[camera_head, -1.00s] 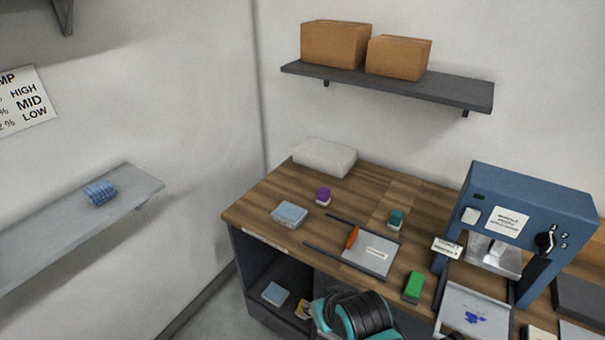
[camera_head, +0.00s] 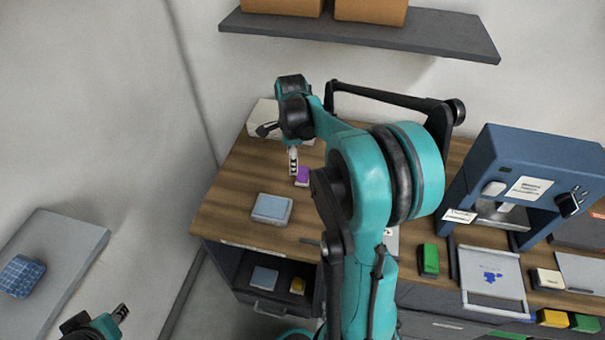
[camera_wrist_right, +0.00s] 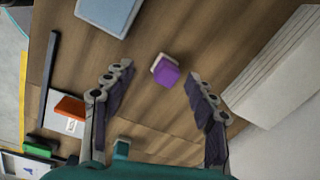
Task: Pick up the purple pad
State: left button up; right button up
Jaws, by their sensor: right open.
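The purple pad (camera_head: 302,174) is a small block with a purple top and a pale base. It stands on the wooden bench (camera_head: 232,205), right of a light blue pad or box. My right gripper (camera_head: 293,160) hangs just beside and above it in the head view. In the right wrist view the purple pad (camera_wrist_right: 167,77) lies between and beyond the two spread fingers (camera_wrist_right: 157,76), apart from both. The right gripper is open and empty. My left gripper (camera_head: 121,313) is at the bottom left, away from the bench; its finger gap is unclear.
A light blue box (camera_head: 272,208) stands on the bench near its front edge. A white block (camera_head: 262,115) is at the back. A blue press (camera_head: 525,185) and a green block (camera_head: 429,260) are to the right. My right arm hides the bench's middle.

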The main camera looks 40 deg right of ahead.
aim_at(303, 169)
jog(key=d+f+m, duration=0.1)
jog(key=d, duration=0.1)
jog(key=w+d+f+m+g, duration=0.1)
jog(key=m, duration=0.1)
jog(key=shift+d+f, duration=0.3)
jog(key=shift+d, duration=0.1)
notch_tip(303, 169, down, 3)
jog(key=shift+d+r+m+b, duration=0.1)
jog(key=shift+r+m+b, duration=0.05)
jog(key=shift+m+b, duration=0.25)
jog(key=f+b, duration=0.1)
jog(key=f, duration=0.1)
jog(key=f+b, duration=0.1)
jog(key=f, duration=0.1)
jog(key=shift+s+d+f, duration=0.15)
jog(key=shift+d+f, duration=0.05)
jog(key=shift+f, duration=0.35)
jog(key=shift+r, duration=0.1)
jog(key=shift+c, duration=1.3)
jog(key=c, duration=1)
